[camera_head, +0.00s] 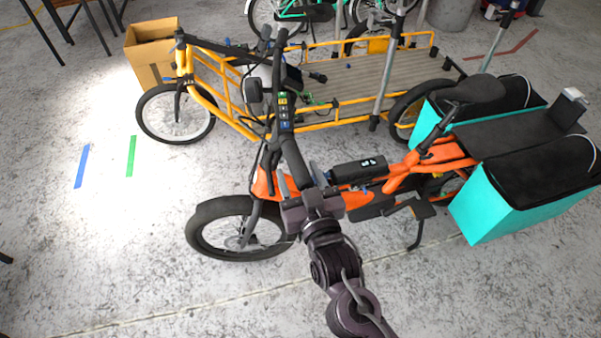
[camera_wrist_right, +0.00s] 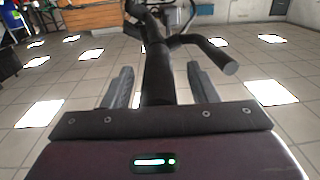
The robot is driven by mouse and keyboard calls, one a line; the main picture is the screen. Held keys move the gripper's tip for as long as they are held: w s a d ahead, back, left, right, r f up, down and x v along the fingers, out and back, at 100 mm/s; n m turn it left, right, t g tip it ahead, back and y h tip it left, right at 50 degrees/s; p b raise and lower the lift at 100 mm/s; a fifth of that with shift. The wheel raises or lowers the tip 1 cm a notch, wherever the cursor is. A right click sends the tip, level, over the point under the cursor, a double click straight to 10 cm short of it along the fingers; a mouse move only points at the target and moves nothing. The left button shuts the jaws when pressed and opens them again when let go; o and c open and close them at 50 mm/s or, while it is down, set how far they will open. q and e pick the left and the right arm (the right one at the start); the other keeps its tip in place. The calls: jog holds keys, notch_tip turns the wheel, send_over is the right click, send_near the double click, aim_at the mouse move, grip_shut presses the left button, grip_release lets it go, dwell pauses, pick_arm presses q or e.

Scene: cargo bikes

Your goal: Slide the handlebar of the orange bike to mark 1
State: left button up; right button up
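The orange bike (camera_head: 398,178) stands upright in the middle of the head view, its front wheel to the left. Its dark handlebar post (camera_head: 292,155) rises toward the top, with a strip of small coloured marks (camera_head: 284,112) on it; their numbers are too small to read. My right gripper (camera_head: 305,180) is at the lower part of this post. In the right wrist view, its two fingers (camera_wrist_right: 160,88) stand apart on either side of the post (camera_wrist_right: 158,65), with a gap at each side. A handlebar grip (camera_wrist_right: 215,55) shows beyond. My left gripper is not in view.
A yellow cargo bike (camera_head: 340,80) stands close behind the orange one. Turquoise side boxes (camera_head: 510,205) hang at the orange bike's rear. A cardboard box (camera_head: 150,50) stands at the back left. The concrete floor at the front left is clear, with blue and green tape strips.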

jog(key=shift+r, duration=0.15)
jog(key=b+v, duration=0.2)
jog(key=v, duration=0.5)
jog(key=shift+s, duration=0.4)
jog(key=shift+d+f, duration=0.15)
jog(key=shift+f, duration=0.05)
